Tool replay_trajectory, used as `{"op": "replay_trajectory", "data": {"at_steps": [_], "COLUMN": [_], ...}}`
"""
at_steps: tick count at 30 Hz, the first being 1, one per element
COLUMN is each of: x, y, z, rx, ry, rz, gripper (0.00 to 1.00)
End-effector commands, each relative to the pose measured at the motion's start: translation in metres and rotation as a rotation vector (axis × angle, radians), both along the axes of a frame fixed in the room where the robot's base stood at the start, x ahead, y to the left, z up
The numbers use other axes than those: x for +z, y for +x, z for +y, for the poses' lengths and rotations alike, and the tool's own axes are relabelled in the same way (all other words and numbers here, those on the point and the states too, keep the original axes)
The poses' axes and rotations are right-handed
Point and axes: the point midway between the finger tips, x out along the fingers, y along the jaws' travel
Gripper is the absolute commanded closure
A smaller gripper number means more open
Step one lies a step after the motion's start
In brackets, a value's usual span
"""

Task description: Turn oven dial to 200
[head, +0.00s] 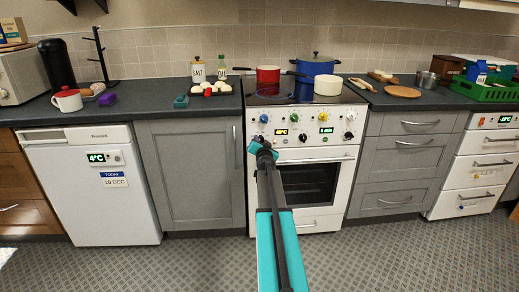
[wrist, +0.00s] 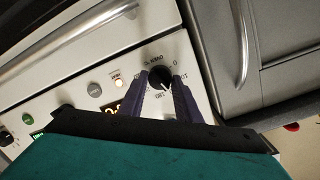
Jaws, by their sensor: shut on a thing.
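The white oven (head: 322,222) stands in the middle of the head view, with a row of knobs and two lit displays on its front panel. My gripper (head: 257,143) is at the left end of that panel and hides the dial there. In the wrist view, the black oven dial (wrist: 159,72) with printed marks around it sits between the two dark fingers of my gripper (wrist: 163,80). The fingers are shut on it. The oven's temperature display (head: 281,132) is lit, but its digits are too small to read surely. The wrist view is tilted and part of the display is covered.
A red pot (head: 268,75), a blue pot (head: 316,66) and a cream pot (head: 328,86) stand on the hob. The oven door handle (head: 318,160) sticks out below the panel. Grey cabinets flank the oven. The patterned floor in front is clear.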

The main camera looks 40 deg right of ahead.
Motion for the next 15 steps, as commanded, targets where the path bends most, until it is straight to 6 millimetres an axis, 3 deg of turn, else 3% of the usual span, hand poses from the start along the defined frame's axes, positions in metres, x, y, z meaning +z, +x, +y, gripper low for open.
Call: {"op": "replay_trajectory", "data": {"at_steps": [15], "x": [-0.0052], "y": [0.0022], "z": [0.0011], "rx": [0.006], "ry": [0.284], "rz": [-0.235], "gripper": [0.92]}}
